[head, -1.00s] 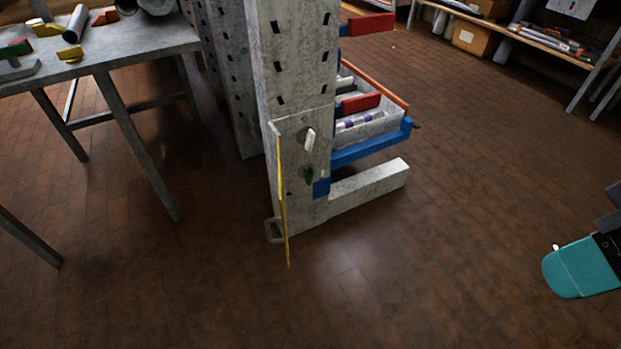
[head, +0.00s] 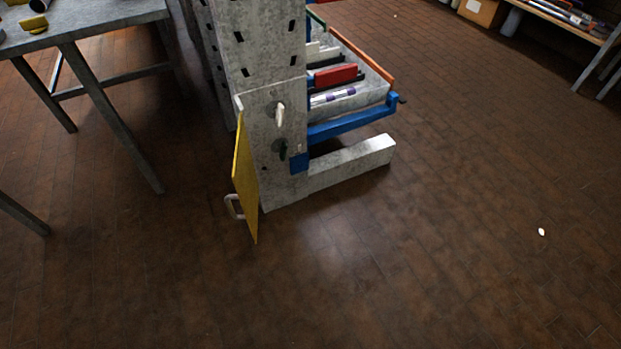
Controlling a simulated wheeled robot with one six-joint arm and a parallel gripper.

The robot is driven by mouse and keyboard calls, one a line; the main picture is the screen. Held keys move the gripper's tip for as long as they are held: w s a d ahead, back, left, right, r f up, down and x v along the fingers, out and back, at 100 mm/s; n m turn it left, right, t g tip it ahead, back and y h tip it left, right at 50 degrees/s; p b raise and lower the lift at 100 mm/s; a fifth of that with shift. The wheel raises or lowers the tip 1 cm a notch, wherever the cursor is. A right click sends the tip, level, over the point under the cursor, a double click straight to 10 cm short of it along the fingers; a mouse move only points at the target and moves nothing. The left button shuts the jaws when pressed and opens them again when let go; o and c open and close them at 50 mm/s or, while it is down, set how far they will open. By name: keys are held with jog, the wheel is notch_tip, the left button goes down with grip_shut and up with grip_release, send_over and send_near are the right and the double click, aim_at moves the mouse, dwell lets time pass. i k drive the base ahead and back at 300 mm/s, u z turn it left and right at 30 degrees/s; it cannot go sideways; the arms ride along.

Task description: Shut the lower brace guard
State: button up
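The lower brace guard (head: 245,180) is a thin yellow panel on the lower part of the grey mast (head: 274,150). It stands open, swung out from the mast's left edge and seen at a steep angle. A pale loop handle (head: 234,206) sticks out from its left face, near the bottom. My gripper is not in view.
A grey foot beam (head: 350,162) runs right from the mast base, below a blue-framed tray (head: 350,125) of parts. A grey workbench (head: 90,25) stands at left, its legs reaching the floor. The brown tiled floor in front and at right is clear.

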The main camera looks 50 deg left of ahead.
aim_at(243, 177)
jog(key=z, duration=0.25)
jog(key=k, duration=1)
jog(key=u, duration=1.75)
jog(key=i, duration=0.5)
jog(key=u, duration=0.1)
